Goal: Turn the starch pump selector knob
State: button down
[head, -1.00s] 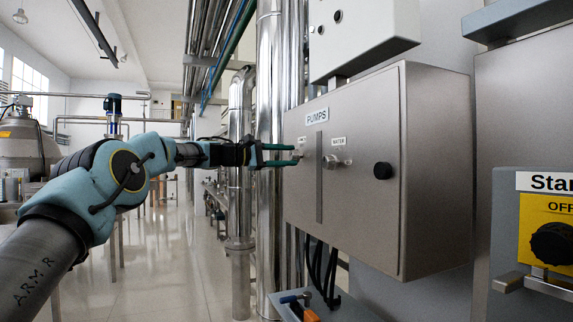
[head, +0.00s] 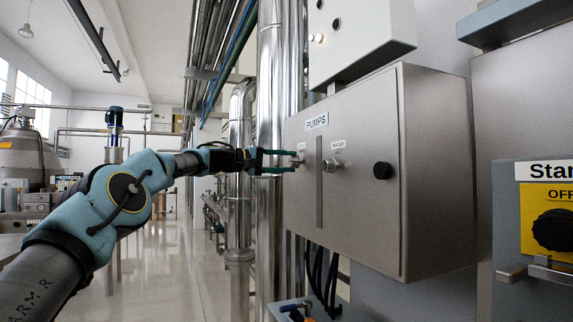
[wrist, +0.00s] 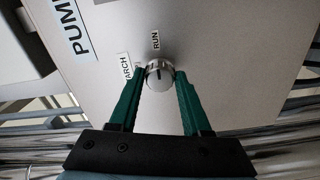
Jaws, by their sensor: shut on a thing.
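The starch pump selector knob (wrist: 159,74) is a small round silver knob on the steel PUMPS panel (head: 355,215). In the wrist view it sits between the two green fingertips of my gripper (wrist: 160,80), with a "RUN" mark and a partly covered "...ARCH" label beside it. A dark pointer line shows on its face. In the head view my gripper (head: 290,161) reaches the left part of the panel, shut on the knob, which the fingers largely hide there. The water knob (head: 331,165) is to the right, apart from the fingers.
A black knob (head: 382,170) is on the panel's right part. A grey-white box (head: 355,45) hangs above the panel. A yellow switch plate (head: 550,222) is at the far right. Shiny vertical pipes (head: 270,230) stand close behind my gripper. Open floor lies to the left.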

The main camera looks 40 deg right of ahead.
dwell(0.4)
jog(key=shift+c, duration=1.8)
grip_release()
jog(key=shift+a, duration=0.1)
jog(key=shift+w+a+f+b, duration=0.1)
jog(key=shift+w+a+b, duration=0.1)
jog(key=shift+a+b, duration=0.1)
jog(key=b+v, duration=0.3)
jog(key=v, duration=0.7)
jog(key=shift+b, duration=0.35)
